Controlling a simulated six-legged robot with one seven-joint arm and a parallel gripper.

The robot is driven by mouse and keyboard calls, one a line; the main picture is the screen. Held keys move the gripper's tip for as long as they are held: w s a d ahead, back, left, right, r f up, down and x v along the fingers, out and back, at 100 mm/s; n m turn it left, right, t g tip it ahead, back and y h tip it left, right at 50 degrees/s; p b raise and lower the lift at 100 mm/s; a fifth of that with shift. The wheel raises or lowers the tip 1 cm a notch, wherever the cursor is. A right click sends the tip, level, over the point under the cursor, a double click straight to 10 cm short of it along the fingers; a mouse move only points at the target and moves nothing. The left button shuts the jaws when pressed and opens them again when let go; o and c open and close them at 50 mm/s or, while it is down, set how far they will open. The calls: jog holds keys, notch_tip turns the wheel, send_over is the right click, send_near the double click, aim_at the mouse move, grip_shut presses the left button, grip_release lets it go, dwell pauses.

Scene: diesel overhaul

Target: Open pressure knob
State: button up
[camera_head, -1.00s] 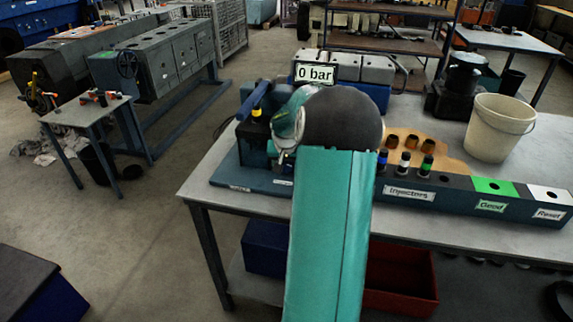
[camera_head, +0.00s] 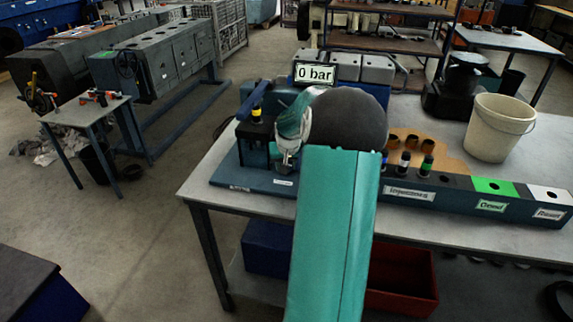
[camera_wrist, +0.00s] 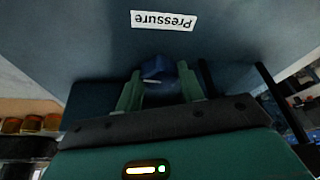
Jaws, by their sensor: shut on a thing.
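The pressure knob (camera_wrist: 156,68) is a small blue piece below a white "Pressure" label (camera_wrist: 164,20) in the wrist view. My gripper (camera_wrist: 158,90) is shut on it, with one green finger on each side. In the head view my teal arm and its dark round joint hide the knob and the fingertips. The display (camera_head: 314,73) above the test stand reads 0 bar. The stand's blue lever (camera_head: 253,100) rises at its left side.

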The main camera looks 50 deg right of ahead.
jog(key=shift+d+r+n+t+y, duration=0.1)
jog(key=shift+n+t+y, duration=0.25)
jog(key=shift+n, duration=1.05)
jog(key=o, duration=1)
